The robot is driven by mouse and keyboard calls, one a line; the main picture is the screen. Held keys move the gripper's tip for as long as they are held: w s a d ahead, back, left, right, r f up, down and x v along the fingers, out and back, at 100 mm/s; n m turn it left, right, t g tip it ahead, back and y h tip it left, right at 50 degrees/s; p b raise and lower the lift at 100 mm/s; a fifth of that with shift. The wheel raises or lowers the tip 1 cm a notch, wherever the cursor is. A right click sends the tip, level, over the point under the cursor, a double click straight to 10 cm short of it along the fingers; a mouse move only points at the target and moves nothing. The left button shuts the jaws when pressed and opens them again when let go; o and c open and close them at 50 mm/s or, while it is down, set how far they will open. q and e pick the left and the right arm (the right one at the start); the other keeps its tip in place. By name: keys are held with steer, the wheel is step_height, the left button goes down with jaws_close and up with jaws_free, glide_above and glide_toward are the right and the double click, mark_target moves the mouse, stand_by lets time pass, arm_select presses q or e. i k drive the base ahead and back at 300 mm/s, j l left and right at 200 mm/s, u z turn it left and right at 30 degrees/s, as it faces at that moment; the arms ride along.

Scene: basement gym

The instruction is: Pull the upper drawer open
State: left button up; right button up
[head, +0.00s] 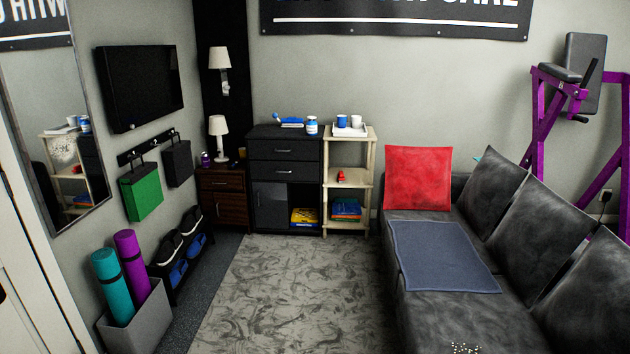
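A black cabinet (310,182) stands against the back wall. It has an upper drawer (265,150) and a lower drawer (265,171), each with a small pale handle, and both look shut. Below them are a closed door at left and an open compartment at right. A smaller brown nightstand (222,208) to its left also has a drawer front with a handle, which looks shut. Neither of my grippers is in view.
A grey patterned rug (300,290) leaves open floor before the cabinet. A dark sofa (420,318) bounds the right. A shoe rack (203,243) and a grey bin (140,322) with rolled mats line the left.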

mark_target(259, 148)
steer(key=i, duration=2.9)
steer(key=i+l+u, duration=0.1)
steer(key=i, duration=1.35)
